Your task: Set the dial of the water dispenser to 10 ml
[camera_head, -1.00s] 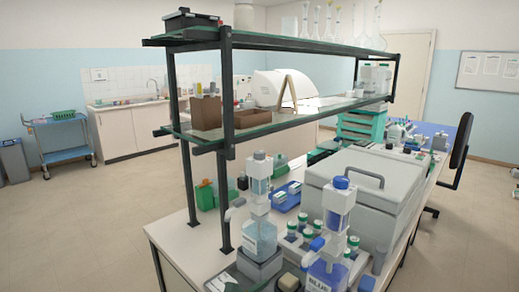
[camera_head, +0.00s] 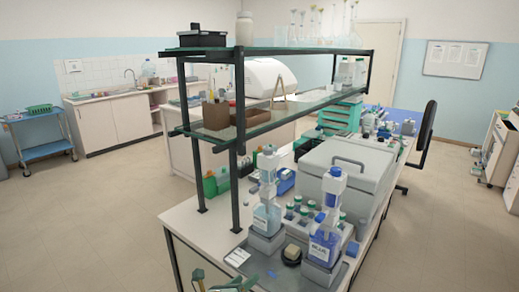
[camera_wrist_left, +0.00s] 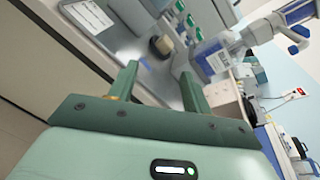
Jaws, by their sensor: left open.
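The water dispenser (camera_head: 266,218) is a clear bottle with pale blue liquid and a white label. It stands upright on a grey block at the front of the bench, in the head view. Its dial is too small to read. My left gripper (camera_head: 224,284) is green, open and empty at the bottom edge of the head view, apart from the dispenser and nearer to me. Its two fingers also show in the left wrist view (camera_wrist_left: 160,82), with nothing between them. My right gripper is not in view.
A dispenser labelled BLUE (camera_head: 324,243) stands right of the water one and shows in the left wrist view (camera_wrist_left: 212,60). A dark round object (camera_head: 291,256) and a white card (camera_head: 238,257) lie near them. A shelf post (camera_head: 235,185) rises close to the left.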

